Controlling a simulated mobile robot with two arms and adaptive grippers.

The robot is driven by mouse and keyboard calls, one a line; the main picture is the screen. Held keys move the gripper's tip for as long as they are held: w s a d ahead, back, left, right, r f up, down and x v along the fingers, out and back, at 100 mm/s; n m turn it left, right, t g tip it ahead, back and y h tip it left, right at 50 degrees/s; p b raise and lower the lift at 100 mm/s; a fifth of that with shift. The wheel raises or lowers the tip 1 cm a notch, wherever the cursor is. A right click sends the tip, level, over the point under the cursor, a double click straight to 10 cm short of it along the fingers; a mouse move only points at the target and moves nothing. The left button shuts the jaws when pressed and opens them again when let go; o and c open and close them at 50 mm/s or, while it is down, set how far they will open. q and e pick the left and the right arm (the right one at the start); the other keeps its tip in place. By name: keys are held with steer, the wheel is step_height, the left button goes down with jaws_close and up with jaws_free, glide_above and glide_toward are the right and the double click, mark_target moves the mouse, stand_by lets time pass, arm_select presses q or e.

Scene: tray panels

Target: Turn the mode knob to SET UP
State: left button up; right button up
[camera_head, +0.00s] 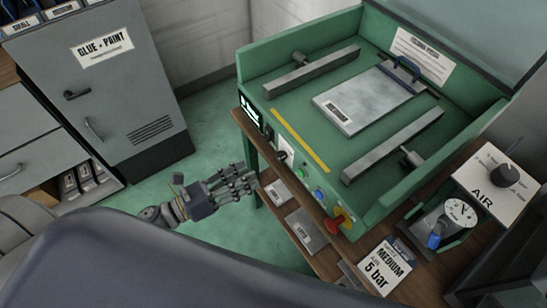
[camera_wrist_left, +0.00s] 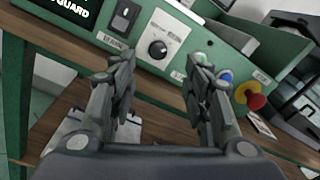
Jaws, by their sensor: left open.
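The mode knob (camera_wrist_left: 157,49) is a small black knob on a white plate on the green machine's front panel. It shows in the left wrist view, between and beyond my fingertips. The lettering around it is too small to read. In the head view the panel's white plate (camera_head: 288,148) is seen at a steep angle. My left gripper (camera_head: 248,182) is open and empty, in front of the panel and apart from it. It also shows in the left wrist view (camera_wrist_left: 162,78), with a finger on each side. My right gripper is not in view.
Beside the knob are a rocker switch (camera_wrist_left: 123,18), a blue button (camera_wrist_left: 224,77) and a red mushroom button (camera_wrist_left: 256,101) on yellow. A wooden shelf (camera_wrist_left: 60,45) runs below the panel. The AIR plate (camera_head: 482,200) stands at right. A grey cabinet (camera_head: 120,105) stands at left.

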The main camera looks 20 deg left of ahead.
mark_target(278, 157)
arm_select(q)
steer(key=p+x, duration=0.2)
steer(key=x, duration=0.6)
steer(key=shift+w+d, duration=0.15)
steer(key=shift+w, duration=0.25)
steer(key=shift+w+d, duration=0.25)
steer(key=shift+w, duration=0.05)
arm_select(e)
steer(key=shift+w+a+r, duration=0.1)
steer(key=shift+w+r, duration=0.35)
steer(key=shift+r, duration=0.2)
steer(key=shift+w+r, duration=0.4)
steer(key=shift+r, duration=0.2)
arm_select(q)
steer(key=shift+c, duration=0.4)
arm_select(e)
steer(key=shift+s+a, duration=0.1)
arm_select(q)
jaws_close()
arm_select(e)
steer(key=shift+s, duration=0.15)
